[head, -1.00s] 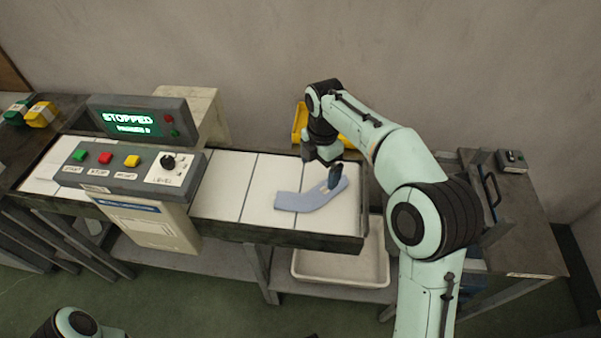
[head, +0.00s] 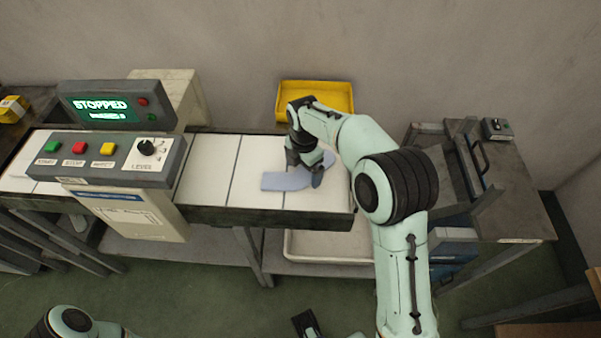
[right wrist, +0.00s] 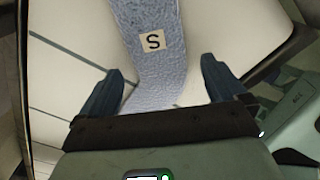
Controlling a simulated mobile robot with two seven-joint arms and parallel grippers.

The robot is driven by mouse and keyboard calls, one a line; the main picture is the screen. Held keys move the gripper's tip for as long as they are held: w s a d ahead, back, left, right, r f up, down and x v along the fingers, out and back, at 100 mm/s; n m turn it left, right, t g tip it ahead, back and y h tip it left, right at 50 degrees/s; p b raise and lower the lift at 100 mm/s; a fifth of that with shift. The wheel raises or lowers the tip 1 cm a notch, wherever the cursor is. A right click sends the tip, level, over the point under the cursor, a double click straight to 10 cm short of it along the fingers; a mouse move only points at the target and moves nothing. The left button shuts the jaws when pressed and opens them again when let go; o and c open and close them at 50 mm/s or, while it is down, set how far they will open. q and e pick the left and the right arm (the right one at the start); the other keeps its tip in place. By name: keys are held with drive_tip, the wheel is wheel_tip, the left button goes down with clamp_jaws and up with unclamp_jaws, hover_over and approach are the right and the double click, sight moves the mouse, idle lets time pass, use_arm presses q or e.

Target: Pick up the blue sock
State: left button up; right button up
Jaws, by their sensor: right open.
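The blue sock (head: 285,181) is a pale blue-grey piece lying flat and bent on the white panels of the belt (head: 207,177), near its right end. The gripper hides part of the sock in the head view. A dark gripper end, seemingly my left one (head: 306,323), shows at the bottom edge, partly cut off.
A control box (head: 115,160) with coloured buttons and a "STOPPED" display (head: 101,105) stands over the belt at left. A yellow tray (head: 335,92) is behind the belt. A white bin (head: 320,248) sits below. A dark side table (head: 500,200) stands at right.

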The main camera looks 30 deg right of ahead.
drive_tip(key=shift+f, duration=0.55)
drive_tip(key=c, duration=1.1)
drive_tip(key=shift+r, duration=0.1)
